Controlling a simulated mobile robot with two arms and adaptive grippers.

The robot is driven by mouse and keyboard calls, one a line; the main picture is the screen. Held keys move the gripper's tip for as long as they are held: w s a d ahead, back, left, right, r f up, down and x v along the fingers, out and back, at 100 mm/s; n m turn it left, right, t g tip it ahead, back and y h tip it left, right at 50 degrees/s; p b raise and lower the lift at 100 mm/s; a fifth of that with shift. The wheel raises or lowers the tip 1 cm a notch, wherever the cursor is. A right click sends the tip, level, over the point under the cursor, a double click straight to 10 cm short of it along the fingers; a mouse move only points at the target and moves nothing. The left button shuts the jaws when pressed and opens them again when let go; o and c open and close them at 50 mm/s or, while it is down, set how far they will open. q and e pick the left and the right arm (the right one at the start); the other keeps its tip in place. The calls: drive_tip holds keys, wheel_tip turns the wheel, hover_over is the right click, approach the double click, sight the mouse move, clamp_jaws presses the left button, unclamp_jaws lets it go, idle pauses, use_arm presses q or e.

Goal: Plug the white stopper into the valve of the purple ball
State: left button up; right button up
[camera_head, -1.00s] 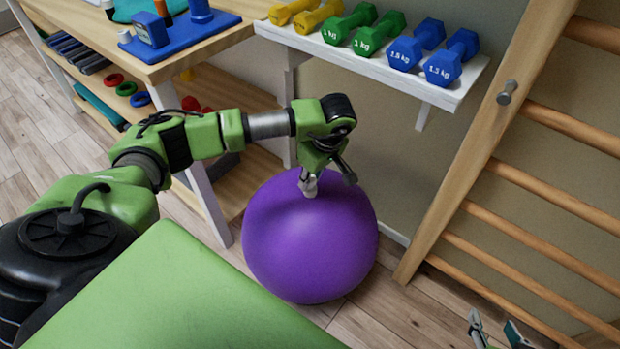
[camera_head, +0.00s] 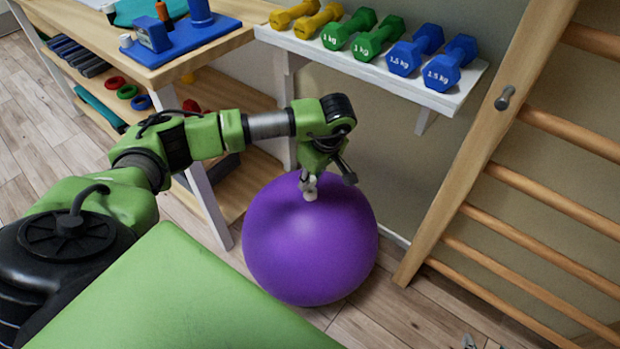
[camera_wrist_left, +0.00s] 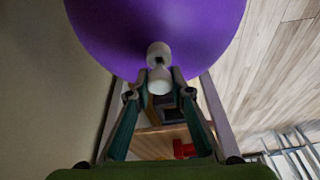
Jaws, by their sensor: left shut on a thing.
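The purple ball (camera_head: 312,250) stands on the floor below the wall shelf. My left gripper (camera_head: 312,182) is over its top, pointing down, and is shut on the white stopper (camera_head: 310,193). In the left wrist view the stopper (camera_wrist_left: 160,80) sits between the fingertips, with a second rounded white part (camera_wrist_left: 158,53) against the purple ball (camera_wrist_left: 115,35). The valve opening is hidden, and I cannot tell whether the stopper is in it. Only the fingertips of my right gripper (camera_head: 483,344) show at the bottom edge, apart from each other.
A white shelf (camera_head: 375,70) with several dumbbells is on the wall behind the ball. A wooden table (camera_head: 185,65) stands behind my left arm. Wooden wall bars (camera_head: 540,190) rise at right. A green padded surface (camera_head: 175,295) is in front.

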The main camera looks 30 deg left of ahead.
use_arm(q)
drive_tip(key=shift+r+p, duration=0.5)
drive_tip(key=shift+r, duration=0.2)
drive_tip(key=shift+r+p, duration=0.55)
drive_tip(key=shift+r, duration=0.25)
use_arm(e)
drive_tip(key=s+d+f+g, duration=0.1)
drive_tip(key=s+g, duration=0.1)
drive_tip(key=s, duration=0.2)
drive_tip(key=s+d+f+g+h, duration=0.1)
drive_tip(key=s+g, duration=0.1)
drive_tip(key=s, duration=0.3)
drive_tip(key=shift+d+f, duration=0.35)
